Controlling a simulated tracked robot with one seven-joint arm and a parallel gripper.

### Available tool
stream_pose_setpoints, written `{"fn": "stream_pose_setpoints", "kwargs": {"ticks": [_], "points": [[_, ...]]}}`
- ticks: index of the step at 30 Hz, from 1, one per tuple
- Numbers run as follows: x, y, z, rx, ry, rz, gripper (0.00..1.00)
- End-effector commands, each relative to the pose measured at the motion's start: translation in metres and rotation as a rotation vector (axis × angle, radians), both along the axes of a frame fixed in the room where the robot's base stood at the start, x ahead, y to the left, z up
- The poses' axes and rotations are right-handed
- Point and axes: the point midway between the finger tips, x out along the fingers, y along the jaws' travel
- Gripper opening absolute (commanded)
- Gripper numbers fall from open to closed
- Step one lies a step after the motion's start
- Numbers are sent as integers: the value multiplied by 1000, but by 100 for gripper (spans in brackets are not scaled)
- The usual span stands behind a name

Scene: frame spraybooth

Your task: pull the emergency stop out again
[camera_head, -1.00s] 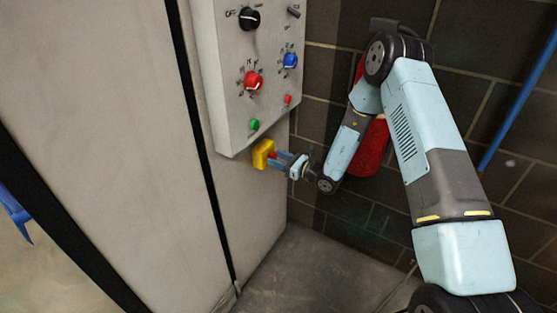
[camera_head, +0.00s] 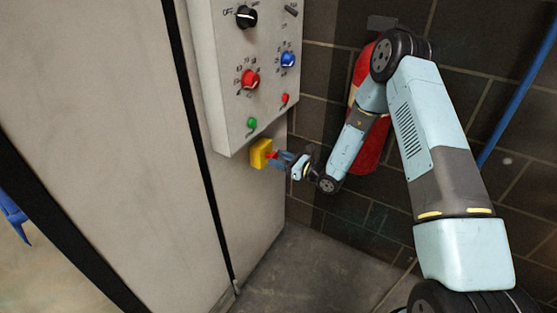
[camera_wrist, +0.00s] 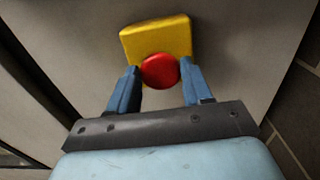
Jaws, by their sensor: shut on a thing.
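The emergency stop is a red round button (camera_wrist: 160,71) on a yellow box (camera_wrist: 158,36), fixed to the grey cabinet wall below the control panel. In the head view the yellow box (camera_head: 261,152) shows at the panel's lower right, with the red button (camera_head: 271,155) partly covered by my fingers. My gripper (camera_head: 276,157) reaches it from the right. In the wrist view my gripper (camera_wrist: 160,74) has its two blue fingers on either side of the red button, shut on it. The finger contact at the button's sides is hard to see.
The control panel (camera_head: 226,90) above carries a black knob (camera_head: 246,16), a red knob (camera_head: 249,79), a blue knob (camera_head: 288,59) and small red and green buttons. A red object (camera_head: 371,150) stands behind my arm by the dark tiled wall. A blue pipe (camera_head: 518,98) runs at right.

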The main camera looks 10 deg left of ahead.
Motion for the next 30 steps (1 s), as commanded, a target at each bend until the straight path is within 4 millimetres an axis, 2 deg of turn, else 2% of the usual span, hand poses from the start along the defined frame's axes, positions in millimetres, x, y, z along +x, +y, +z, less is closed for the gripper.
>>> {"fn": "stream_pose_setpoints", "kwargs": {"ticks": [1, 2, 9, 20, 23, 30], "points": [[1, -4, -1, -4, 2, -4, 0], [1, -4, -1, -4, 2, -5, 52], [0, -3, -1, -3, 1, -3, 75], [-2, -8, -1, -2, 1, -3, 75], [-6, -20, -1, -2, 3, -4, 75], [-24, -63, -2, -2, 4, -5, 75]]}}
